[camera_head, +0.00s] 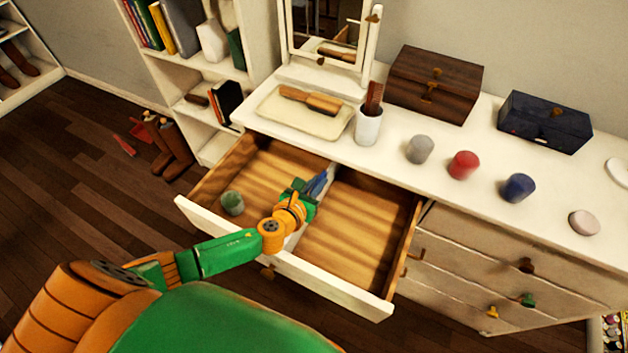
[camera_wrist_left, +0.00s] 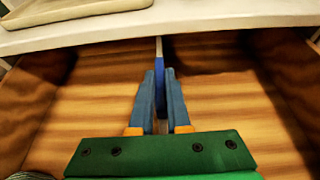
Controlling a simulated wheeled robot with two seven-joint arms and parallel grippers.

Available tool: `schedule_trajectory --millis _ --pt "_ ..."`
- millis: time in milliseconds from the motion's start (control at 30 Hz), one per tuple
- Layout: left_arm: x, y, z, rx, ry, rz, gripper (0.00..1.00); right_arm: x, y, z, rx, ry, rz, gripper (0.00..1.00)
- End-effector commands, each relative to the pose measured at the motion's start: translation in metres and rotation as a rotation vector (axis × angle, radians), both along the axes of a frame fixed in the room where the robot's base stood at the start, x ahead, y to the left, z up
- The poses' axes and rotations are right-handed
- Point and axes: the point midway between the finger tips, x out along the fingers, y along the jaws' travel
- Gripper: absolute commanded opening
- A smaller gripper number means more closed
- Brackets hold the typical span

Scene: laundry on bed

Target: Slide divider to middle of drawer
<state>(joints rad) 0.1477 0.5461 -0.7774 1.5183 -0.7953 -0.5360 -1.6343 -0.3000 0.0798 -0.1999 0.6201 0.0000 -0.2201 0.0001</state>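The open drawer (camera_head: 345,296) under the dresser top has a wooden floor and a white front. A thin pale divider (camera_head: 294,240) runs from front to back in it, close to the middle of its width. In the left wrist view the divider's far part (camera_wrist_left: 159,50) shows beyond my fingertips. My left gripper (camera_head: 321,183) reaches down into the drawer. Its two blue fingers (camera_wrist_left: 160,75) lie on either side of the divider with little gap and appear closed on it. The arm and gripper hide part of the divider. My right gripper is not in view.
A green cup (camera_head: 232,203) stands in the drawer's left compartment; the right compartment is empty. The dresser top (camera_head: 390,158) above holds a tray with a brush (camera_head: 311,99), a white cup (camera_head: 368,127), several small jars and two boxes.

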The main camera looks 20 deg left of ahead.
Motion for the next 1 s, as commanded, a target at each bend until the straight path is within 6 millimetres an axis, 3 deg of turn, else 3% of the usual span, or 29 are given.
schedule_trajectory --millis 33,100,400,733,1000 --pt "0.0 0.0 0.0 0.001 0.0 0.0 0.26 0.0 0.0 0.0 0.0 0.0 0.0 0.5" --pt "0.0 0.0 0.0 0.001 0.0 0.0 0.44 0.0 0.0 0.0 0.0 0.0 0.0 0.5" --pt "-0.002 0.001 0.001 0.0 0.0 0.0 0.45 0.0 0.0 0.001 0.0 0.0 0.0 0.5" --pt "-0.058 0.005 0.024 0.001 0.002 -0.001 0.45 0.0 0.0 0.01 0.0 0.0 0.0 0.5" --pt "-0.065 0.006 0.027 0.0 0.0 0.0 0.45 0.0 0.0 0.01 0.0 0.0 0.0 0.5"
